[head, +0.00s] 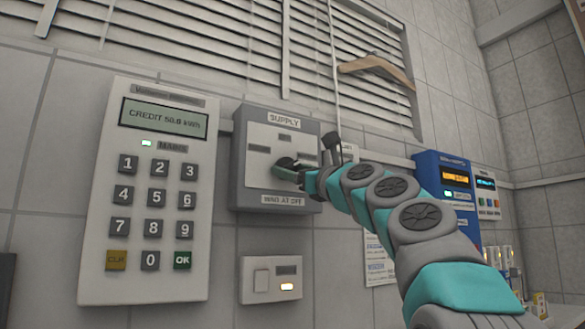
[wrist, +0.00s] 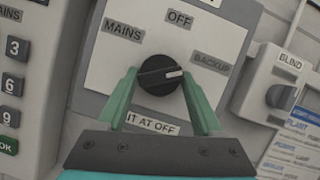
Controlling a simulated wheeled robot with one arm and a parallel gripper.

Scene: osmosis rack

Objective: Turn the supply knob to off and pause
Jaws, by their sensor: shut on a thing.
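The supply panel (head: 240,185) is a grey box with a white face on the wall, labelled SUPPLY. In the wrist view its face (wrist: 110,60) carries MAINS at left, OFF at top and BACKUP at right. The black round supply knob (wrist: 153,84) has a white pointer mark aimed right, toward the BACKUP side and away from OFF. My gripper (wrist: 160,82) is shut on the knob, one green finger on each side. In the head view my gripper (head: 290,170) reaches the panel from the right and covers much of the knob. The lower label is partly hidden.
A keypad meter (head: 143,255) showing credit stands left of the panel. A small switch plate (head: 262,290) sits below. The BLIND switch (wrist: 280,95) is close at right. A blue unit (head: 432,170) and blind slats (head: 230,40) are nearby.

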